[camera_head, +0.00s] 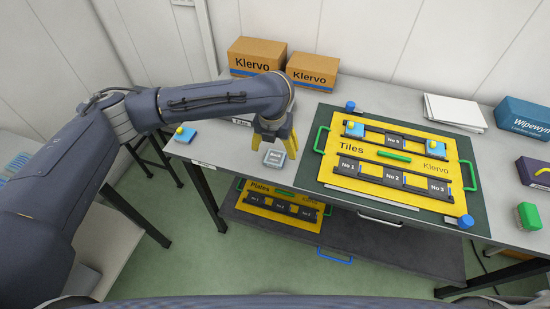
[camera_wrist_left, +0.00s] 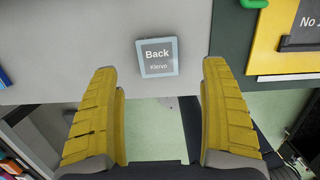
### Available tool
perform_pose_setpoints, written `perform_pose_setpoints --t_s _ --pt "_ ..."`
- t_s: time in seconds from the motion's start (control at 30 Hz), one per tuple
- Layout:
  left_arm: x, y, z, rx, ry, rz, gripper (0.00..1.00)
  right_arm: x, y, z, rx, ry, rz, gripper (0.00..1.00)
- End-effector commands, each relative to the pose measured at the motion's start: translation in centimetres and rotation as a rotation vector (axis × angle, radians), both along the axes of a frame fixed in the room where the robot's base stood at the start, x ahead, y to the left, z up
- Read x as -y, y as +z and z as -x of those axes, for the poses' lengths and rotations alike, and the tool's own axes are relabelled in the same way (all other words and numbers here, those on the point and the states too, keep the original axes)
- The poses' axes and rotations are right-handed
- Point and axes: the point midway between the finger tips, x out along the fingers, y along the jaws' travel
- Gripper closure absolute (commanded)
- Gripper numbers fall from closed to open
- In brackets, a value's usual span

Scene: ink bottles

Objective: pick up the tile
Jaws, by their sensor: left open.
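A small square grey tile (camera_head: 274,158) with a pale rim lies near the front edge of the table. In the left wrist view the tile (camera_wrist_left: 157,58) reads "Back Klervo". My left gripper (camera_head: 275,146) hangs over this part of the table, pointing down. In the wrist view its two yellow fingers (camera_wrist_left: 160,68) are spread wide and nothing is between them. The tile shows just beyond the fingertips, roughly centred between them. The gap in height between fingertips and tile is hard to judge. My right gripper is in neither view.
A yellow "Tiles" board (camera_head: 345,191) with numbered slots and blue pieces lies on a dark green mat (camera_head: 305,192) to the right. Cardboard boxes (camera_head: 312,71) stand behind. A lower shelf (camera_head: 390,262) holds a "Plates" board (camera_head: 302,222).

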Motion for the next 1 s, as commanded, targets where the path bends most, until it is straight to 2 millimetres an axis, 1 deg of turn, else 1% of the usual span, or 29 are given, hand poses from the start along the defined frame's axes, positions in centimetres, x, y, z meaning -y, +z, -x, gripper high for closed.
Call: perform_pose_setpoints --t_s 0.27,0.6,0.7,0.83,1.0 --pt "0.0 -1.1 -0.1 -0.002 0.0 -0.001 0.2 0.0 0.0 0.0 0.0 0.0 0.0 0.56" --pt "-0.1 -4.7 -0.6 -0.003 0.001 0.0 0.2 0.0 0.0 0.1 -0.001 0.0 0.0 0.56" --pt "-0.1 -5.4 -0.7 -0.002 0.002 0.001 0.2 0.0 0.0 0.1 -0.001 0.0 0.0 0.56" --pt "-0.1 -5.8 -0.8 -0.001 0.001 0.0 0.2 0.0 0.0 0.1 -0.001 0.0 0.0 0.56" --pt "-0.1 -5.8 -0.8 0.0 0.0 0.0 0.2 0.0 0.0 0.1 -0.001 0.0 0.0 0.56"
